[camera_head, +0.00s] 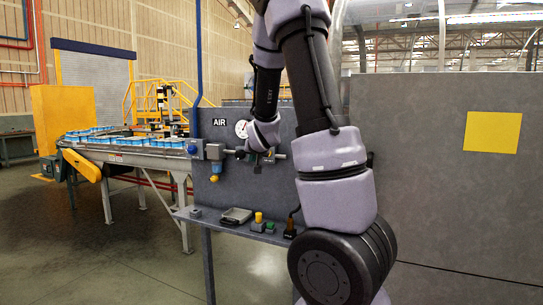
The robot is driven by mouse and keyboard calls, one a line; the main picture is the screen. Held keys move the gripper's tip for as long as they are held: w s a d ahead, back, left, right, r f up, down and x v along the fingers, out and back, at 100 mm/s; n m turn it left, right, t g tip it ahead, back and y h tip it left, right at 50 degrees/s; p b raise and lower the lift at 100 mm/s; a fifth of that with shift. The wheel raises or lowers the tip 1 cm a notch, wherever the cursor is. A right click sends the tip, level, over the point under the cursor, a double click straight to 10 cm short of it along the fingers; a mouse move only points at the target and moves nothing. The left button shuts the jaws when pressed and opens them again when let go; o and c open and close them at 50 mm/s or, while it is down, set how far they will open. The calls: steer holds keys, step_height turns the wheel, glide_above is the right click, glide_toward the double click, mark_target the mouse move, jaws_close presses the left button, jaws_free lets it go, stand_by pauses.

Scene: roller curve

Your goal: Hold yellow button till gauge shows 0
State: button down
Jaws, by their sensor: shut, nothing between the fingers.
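A white round gauge (241,129) is on the grey panel beside the AIR sign; its needle is too small to read. A small yellow button-like knob (214,178) hangs under the grey air fitting (214,153) at the panel's left. Another yellow piece (258,217) stands on the ledge below; I cannot tell for certain which is the yellow button. My gripper (258,163) is shut and empty in front of the pipe, right of the knob and below the gauge. It is apart from the knob. My wrist partly hides the pipe.
The narrow ledge (230,230) holds a grey tray (236,215), a green piece (270,227) and a dark block with an orange part (290,229). A roller conveyor (140,154) with blue-topped items curves behind at left. Floor at front left is clear.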

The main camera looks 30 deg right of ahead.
steer(key=shift+w+d, duration=0.1)
steer(key=shift+d, duration=0.05)
steer(key=w+d, duration=0.5)
steer(key=d, duration=0.1)
steer(key=shift+w+d, duration=0.15)
steer(key=shift+d, duration=0.25)
stand_by(2.2)
steer(key=shift+w+d, duration=0.25)
steer(key=shift+d, duration=0.05)
steer(key=shift+w+d, duration=0.25)
steer(key=shift+d, duration=0.15)
stand_by(4.0)
